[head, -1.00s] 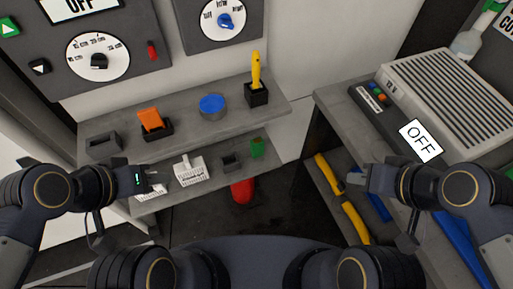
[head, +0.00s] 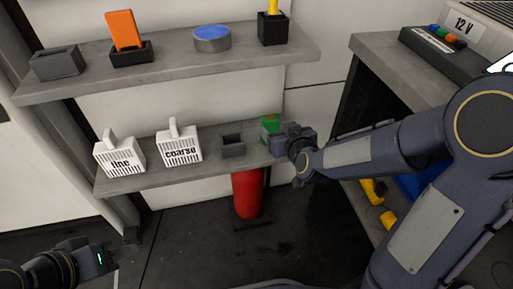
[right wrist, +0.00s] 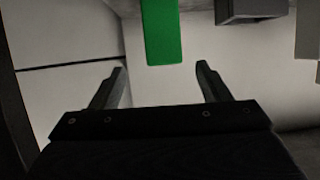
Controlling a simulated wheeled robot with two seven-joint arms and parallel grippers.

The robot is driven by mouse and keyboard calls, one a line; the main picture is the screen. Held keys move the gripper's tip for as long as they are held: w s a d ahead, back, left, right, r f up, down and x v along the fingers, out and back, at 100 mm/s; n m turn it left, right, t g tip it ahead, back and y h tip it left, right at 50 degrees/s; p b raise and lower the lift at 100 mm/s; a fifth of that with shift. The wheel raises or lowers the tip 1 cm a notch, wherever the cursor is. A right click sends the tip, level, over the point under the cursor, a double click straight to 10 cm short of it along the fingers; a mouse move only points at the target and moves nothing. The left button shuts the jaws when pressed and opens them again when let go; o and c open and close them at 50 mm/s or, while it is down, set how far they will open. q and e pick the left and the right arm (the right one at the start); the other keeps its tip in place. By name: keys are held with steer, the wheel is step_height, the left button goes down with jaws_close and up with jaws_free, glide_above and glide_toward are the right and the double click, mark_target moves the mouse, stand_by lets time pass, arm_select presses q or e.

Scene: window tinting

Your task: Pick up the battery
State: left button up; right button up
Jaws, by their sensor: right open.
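The green block, which looks like the battery (head: 269,124), stands at the right end of the lower shelf (head: 205,172). In the head view my right gripper (head: 279,139) is beside it and partly hides it. In the right wrist view the green battery (right wrist: 162,32) shows in line with the gap between the open fingers (right wrist: 161,66). The fingers are empty, and the battery appears just beyond their tips. My left gripper (head: 108,257) is low at the left, away from the shelves; its jaws are not clear.
A dark empty holder (head: 233,146) and white "coarse" (head: 179,146) and "fine" (head: 119,158) baskets share the lower shelf. The upper shelf (head: 180,62) is above. A red cylinder (head: 247,195) stands below. A grey workbench (head: 385,47) is at right.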

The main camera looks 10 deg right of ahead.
mark_target(272, 126)
steer(key=shift+w+a+f, duration=0.2)
steer(key=shift+w+f, duration=0.4)
steer(key=shift+w, duration=0.05)
steer(key=b+x, duration=0.2)
steer(key=x, duration=0.3)
steer(key=shift+w+a+f+b, duration=0.15)
steer(key=shift+w+f+b, duration=0.05)
steer(key=shift+f+b, duration=0.2)
steer(key=shift+w, duration=0.55)
steer(key=c, duration=1.3)
steer(key=shift+o, duration=0.2)
steer(key=shift+r, duration=0.1)
